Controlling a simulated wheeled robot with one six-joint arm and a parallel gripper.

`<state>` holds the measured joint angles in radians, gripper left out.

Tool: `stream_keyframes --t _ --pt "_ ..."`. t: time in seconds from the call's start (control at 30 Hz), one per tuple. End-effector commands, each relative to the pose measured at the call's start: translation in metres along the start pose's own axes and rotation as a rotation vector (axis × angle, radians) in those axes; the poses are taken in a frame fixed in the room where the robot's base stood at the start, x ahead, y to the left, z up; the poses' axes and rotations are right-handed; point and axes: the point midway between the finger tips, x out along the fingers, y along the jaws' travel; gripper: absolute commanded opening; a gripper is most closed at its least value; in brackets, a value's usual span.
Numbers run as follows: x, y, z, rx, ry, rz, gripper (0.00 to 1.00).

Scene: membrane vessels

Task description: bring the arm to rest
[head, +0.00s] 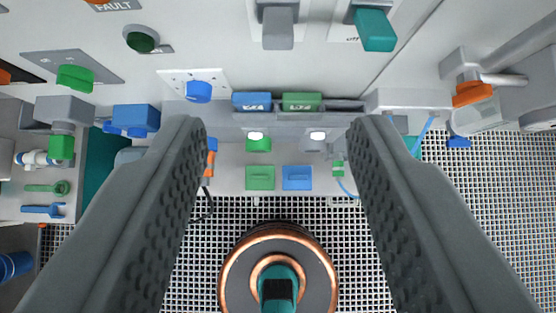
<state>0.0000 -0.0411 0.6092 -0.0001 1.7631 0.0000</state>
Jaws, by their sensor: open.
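My gripper (272,150) fills the lower sides of the head view with its two dark grey, ridged fingers. The fingers stand wide apart, with nothing held between them. Beyond the gap I see a light panel with blue and green blocks. The rest of my arm does not show clearly.
A round copper-rimmed vessel lid (232,275) with a teal handle (279,290) is at the bottom centre, above a metal grating (500,200). Blue (252,102) and green (302,102) blocks sit on a ledge. A grey lever (278,28), a teal lever (375,30) and an orange-handled pipe (472,93) stick out ahead.

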Motion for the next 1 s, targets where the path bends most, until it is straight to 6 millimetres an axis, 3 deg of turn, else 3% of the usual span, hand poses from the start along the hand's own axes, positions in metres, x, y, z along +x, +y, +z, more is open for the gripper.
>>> stream_keyframes --t 0.67,1.0 --pt "0.002 0.0 0.005 0.0 0.027 0.0 0.45" --pt "0.031 0.0 0.037 0.0 0.162 0.0 0.45"
